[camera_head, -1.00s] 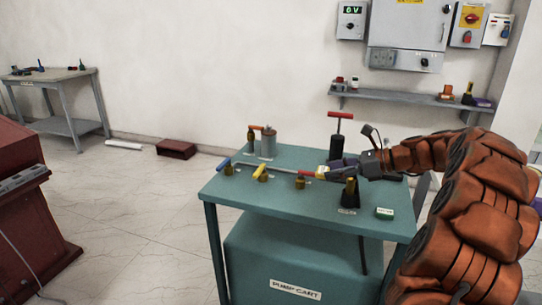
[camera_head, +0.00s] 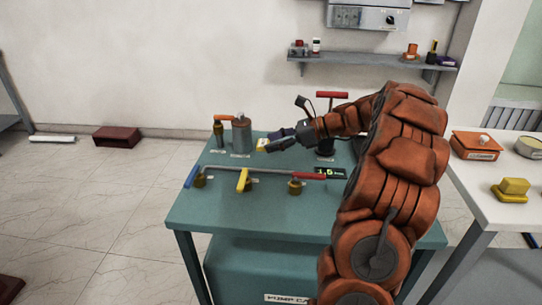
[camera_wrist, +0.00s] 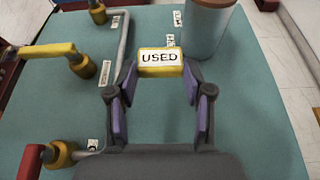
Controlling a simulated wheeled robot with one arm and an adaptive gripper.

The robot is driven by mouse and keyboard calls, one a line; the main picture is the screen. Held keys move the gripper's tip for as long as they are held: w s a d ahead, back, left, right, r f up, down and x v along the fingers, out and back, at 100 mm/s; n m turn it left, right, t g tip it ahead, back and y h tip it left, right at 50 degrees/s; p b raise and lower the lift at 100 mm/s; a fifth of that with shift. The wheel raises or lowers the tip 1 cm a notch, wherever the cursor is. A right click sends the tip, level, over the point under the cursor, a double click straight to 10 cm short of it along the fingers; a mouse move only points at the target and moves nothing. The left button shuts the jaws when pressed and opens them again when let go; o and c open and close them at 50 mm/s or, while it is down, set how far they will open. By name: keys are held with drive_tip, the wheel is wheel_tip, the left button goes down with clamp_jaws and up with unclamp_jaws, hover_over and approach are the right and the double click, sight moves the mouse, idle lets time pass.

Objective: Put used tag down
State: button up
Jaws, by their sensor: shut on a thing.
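The used tag (camera_wrist: 160,62) is a small yellow block with a white "USED" label. It also shows in the head view (camera_head: 262,144), above the far part of the teal pump cart. My gripper (camera_wrist: 160,75) is shut on the tag, its purple-padded fingers on the tag's two sides. In the head view my gripper (camera_head: 272,144) reaches in from the right, just right of the grey canister (camera_head: 241,135). I cannot tell whether the tag touches the cart top (camera_head: 220,215).
A grey pipe with blue, yellow (camera_head: 243,180) and red (camera_head: 309,175) valve handles runs across the cart. A red T-handle (camera_head: 332,95) stands behind my arm. A white table (camera_head: 485,195) is at the right. The cart's front left top is clear.

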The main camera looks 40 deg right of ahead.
sight(275, 162)
drive_tip(key=shift+s+d+f, duration=0.1)
drive_tip(key=shift+f, duration=2.35)
drive_tip(key=o, duration=0.8)
drive_tip(key=shift+v, duration=3.7)
drive_tip(key=shift+r, duration=0.1)
